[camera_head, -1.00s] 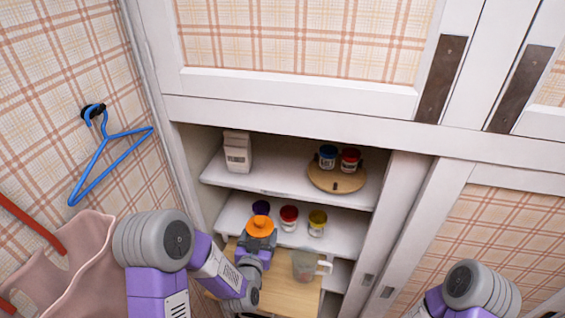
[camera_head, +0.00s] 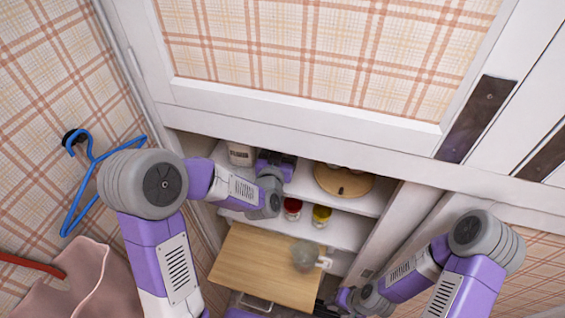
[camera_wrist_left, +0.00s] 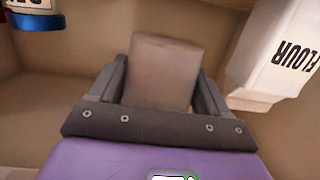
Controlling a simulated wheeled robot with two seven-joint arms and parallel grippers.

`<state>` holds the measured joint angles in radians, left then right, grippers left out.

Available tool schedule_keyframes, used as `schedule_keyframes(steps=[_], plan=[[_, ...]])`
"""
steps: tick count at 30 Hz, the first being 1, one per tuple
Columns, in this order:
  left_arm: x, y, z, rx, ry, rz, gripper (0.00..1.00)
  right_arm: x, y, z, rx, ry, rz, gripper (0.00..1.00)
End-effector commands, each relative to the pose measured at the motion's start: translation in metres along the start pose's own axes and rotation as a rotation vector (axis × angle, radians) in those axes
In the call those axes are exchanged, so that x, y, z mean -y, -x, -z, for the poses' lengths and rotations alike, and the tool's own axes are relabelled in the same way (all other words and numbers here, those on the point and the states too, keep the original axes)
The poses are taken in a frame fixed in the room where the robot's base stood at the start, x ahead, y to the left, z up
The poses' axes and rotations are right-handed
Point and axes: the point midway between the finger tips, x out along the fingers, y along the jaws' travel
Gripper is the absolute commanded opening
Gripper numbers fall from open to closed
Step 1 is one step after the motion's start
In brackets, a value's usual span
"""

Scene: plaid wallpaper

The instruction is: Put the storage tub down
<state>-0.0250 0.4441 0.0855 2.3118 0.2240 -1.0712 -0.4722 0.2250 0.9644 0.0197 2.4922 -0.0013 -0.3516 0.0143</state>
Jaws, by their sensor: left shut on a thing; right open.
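The storage tub (camera_wrist_left: 165,70) shows in the left wrist view as a plain grey-brown block between the fingers of my left gripper (camera_wrist_left: 163,88), which is shut on it. In the head view my left gripper (camera_head: 276,163) reaches to the upper shelf (camera_head: 303,178) under the cabinet's upper frame, and the tub is hidden there. The flour carton (camera_head: 241,153) stands to its left and a round wooden board (camera_head: 343,181) to its right. My right gripper (camera_head: 334,303) is low in the head view, open, with its fingertips hard to make out.
A blue can (camera_wrist_left: 35,14) and the flour carton (camera_wrist_left: 282,52) flank the tub in the left wrist view. Red (camera_head: 292,207) and yellow (camera_head: 321,215) jars stand on the lower shelf. A clear mug (camera_head: 304,255) sits on a wooden top (camera_head: 255,265).

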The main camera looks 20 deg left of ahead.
Motion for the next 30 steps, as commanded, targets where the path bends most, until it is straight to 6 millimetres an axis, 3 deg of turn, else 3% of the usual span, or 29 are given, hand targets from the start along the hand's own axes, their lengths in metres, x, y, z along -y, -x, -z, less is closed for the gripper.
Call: schedule_keyframes(steps=[1,15,29,30], plan=[[0.000,-0.002,-0.010,0.004,0.001,0.001,0.43,0.000,0.000,0.000,-0.001,0.000,0.000,0.44],[0.001,-0.009,-0.061,-0.001,0.001,0.001,0.43,0.001,0.002,0.001,-0.002,0.000,0.000,0.44],[0.000,-0.010,-0.067,-0.004,0.001,0.000,0.42,-0.001,-0.004,0.001,-0.002,0.000,0.000,0.44],[0.000,-0.010,-0.066,-0.001,0.001,0.000,0.82,-0.001,-0.003,0.001,-0.002,0.000,0.000,0.44]])
